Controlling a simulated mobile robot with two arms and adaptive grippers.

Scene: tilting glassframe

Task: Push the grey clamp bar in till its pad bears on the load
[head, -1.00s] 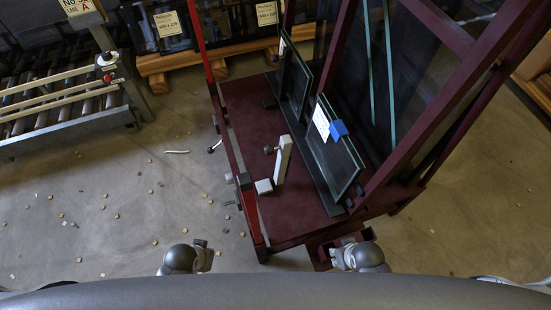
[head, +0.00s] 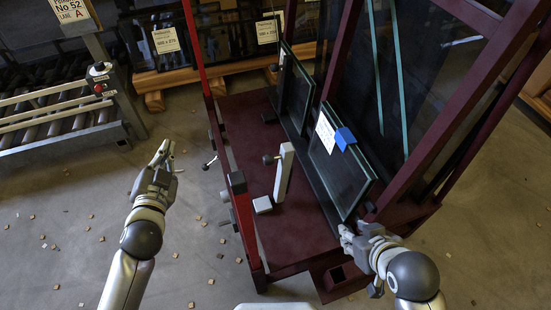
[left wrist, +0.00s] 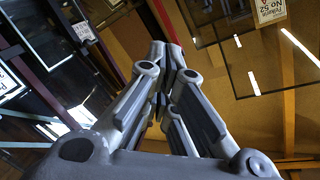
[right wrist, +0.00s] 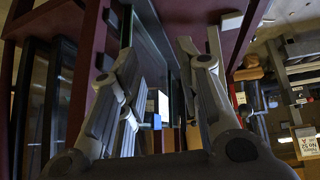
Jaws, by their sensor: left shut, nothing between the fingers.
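In the head view a pale grey upright bar (head: 284,170) stands on the dark red rack deck, apart from the leaning glass panes (head: 338,170). A dark round knob (head: 268,160) and a pale grey block (head: 262,204) are beside it on the left. I cannot tell which of these parts is the clamp bar's pad. The front pane carries a white label and a blue patch. My left gripper (head: 164,156) is shut and empty over the floor, left of the rack. My right gripper (head: 354,236) is open by the panes' near lower corner; contact is unclear.
A red upright rail (head: 222,140) with a dark block (head: 237,182) and small handles runs along the rack's left side, between my left gripper and the deck. A roller conveyor (head: 60,112) stands far left. The floor between is clear except for small scattered bits.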

